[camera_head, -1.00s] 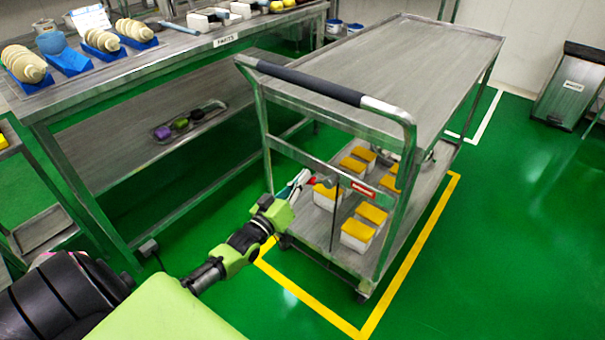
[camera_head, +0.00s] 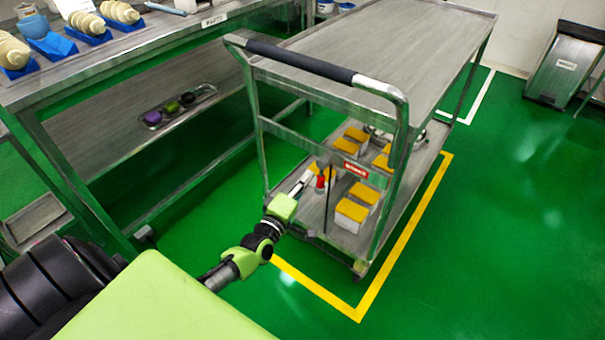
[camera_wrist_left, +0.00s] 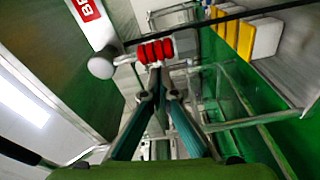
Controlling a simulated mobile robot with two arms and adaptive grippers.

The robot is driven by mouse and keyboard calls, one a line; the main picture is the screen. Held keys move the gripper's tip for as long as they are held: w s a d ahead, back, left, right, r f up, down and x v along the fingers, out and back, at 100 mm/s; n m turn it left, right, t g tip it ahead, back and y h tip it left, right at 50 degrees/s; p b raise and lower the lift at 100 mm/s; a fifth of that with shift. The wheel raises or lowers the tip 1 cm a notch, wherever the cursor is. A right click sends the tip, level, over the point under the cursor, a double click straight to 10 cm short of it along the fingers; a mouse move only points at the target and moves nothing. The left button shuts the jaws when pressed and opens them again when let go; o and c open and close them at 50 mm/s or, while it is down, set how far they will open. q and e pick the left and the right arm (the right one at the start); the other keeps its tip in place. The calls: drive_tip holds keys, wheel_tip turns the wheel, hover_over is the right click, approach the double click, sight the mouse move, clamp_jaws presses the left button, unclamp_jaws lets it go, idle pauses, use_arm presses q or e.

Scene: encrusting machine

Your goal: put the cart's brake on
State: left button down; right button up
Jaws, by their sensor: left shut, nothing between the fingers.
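The steel cart (camera_head: 400,55) stands on the green floor with its dark-gripped push handle (camera_head: 300,62) toward me. A red-and-white label (camera_head: 355,172) sits on its end crossbar. The red brake lever grip (camera_head: 321,181) is just below and left of that label. In the left wrist view the red ribbed grip (camera_wrist_left: 155,50) lies just beyond my fingertips, with a pale round knob (camera_wrist_left: 101,67) to its left. My left gripper (camera_head: 306,178) is shut and empty, its tips (camera_wrist_left: 157,92) close to the red grip; whether they touch it I cannot tell. My right gripper is not in view.
Several yellow-lidded white boxes (camera_head: 351,212) stand on the cart's lower shelf. A steel table (camera_head: 130,60) is at the left, with a small tray (camera_head: 180,105) on its lower shelf. Yellow floor tape (camera_head: 400,255) borders the cart.

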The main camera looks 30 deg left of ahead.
use_arm(q)
drive_tip(key=n, duration=0.1)
drive_tip(key=d+n, duration=0.1)
drive_tip(key=shift+s+d+f+n, duration=0.1)
drive_tip(key=shift+d+f+n, duration=0.2)
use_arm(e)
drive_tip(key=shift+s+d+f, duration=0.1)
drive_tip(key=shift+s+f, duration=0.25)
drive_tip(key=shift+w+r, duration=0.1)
